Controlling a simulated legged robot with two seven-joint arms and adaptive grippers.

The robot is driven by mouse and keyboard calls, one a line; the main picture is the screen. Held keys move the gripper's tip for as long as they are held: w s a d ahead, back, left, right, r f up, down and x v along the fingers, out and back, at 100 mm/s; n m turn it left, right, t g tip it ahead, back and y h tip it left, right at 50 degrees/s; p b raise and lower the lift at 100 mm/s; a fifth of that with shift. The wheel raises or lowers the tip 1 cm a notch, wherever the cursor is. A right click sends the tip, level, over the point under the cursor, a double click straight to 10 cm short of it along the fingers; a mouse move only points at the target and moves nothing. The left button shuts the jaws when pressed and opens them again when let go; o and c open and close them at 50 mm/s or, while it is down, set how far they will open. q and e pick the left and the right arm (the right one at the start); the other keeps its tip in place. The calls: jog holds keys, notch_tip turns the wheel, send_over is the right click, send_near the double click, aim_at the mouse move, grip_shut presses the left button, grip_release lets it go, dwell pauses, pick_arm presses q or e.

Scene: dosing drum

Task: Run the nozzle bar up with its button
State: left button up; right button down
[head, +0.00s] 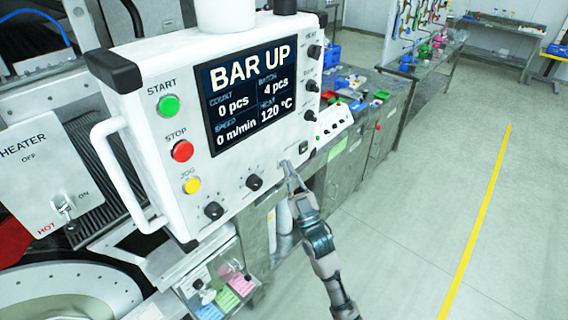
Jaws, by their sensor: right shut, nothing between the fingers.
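A white control panel (230,100) stands before me, with a dark display (248,92) that reads "BAR UP". The display also shows 0 pcs, 4 pcs, 0 m/min and 120 °C. My right gripper (286,164) is shut and empty, its fingertips at the panel's lower right face. They cover whatever control lies there, and I cannot tell whether they touch it. No button there can be read as the nozzle bar's. The nozzle bar itself cannot be made out. My left gripper is out of view.
A green START button (169,105), a red STOP button (182,151), a yellow JOG button (193,185) and several black knobs sit on the panel. A white handle (117,175) juts from its left side. A heater box (45,160) stands left. Floor at right is clear.

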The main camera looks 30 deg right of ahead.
jog(key=shift+s+d, duration=0.45)
jog(key=shift+s, duration=0.25)
jog(key=shift+s+d+p, duration=0.15)
jog(key=shift+s+d, duration=0.2)
jog(key=shift+s, duration=0.4)
jog(key=shift+s+d+p, duration=0.1)
jog(key=shift+s+d, duration=0.2)
jog(key=shift+s, duration=0.5)
jog(key=shift+s+d+p, duration=0.15)
jog(key=shift+s+d, duration=0.2)
jog(key=shift+s, duration=0.4)
